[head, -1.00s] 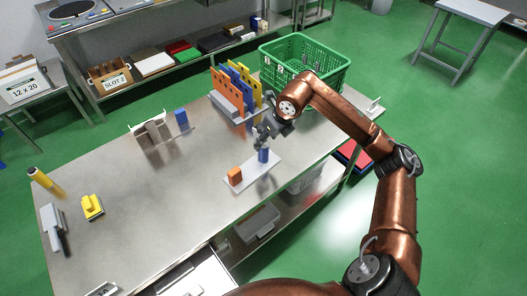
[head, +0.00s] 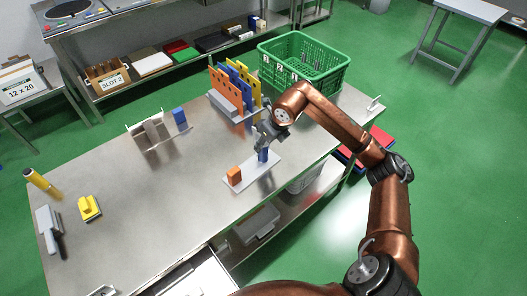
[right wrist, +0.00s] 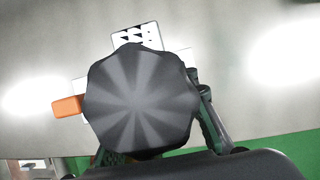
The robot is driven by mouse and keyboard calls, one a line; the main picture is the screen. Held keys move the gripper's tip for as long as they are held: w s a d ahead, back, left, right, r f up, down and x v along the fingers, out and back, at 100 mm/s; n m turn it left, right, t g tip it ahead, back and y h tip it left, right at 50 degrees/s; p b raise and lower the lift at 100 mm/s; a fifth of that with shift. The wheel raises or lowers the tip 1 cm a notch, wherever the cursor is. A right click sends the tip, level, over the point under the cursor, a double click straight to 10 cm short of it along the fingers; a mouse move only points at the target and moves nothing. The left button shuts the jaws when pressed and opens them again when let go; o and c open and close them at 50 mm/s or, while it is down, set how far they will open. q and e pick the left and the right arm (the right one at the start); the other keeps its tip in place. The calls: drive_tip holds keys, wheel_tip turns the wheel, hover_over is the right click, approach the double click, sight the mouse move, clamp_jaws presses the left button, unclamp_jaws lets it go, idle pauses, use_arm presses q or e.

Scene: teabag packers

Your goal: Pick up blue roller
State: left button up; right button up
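The blue roller (head: 263,156) stands upright on a pale plate (head: 249,181) near the table's right front edge. An orange block (head: 234,174) stands on the same plate; an orange piece also shows at the left in the right wrist view (right wrist: 67,106). My right gripper (head: 263,146) points down at the roller's top, with its fingers around or beside it. In the right wrist view, a dark ribbed round top (right wrist: 142,103) fills the middle and hides most of the fingers; one finger lies along its right side. Contact cannot be told. My left gripper is out of view.
A rack with orange, blue and yellow boards (head: 233,91) and a green basket (head: 303,62) stand behind my right gripper. Another blue block (head: 180,119) stands by a white holder (head: 150,131). The table's left middle is clear.

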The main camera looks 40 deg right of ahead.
clamp_jaws()
drive_tip(key=shift+r, duration=0.1)
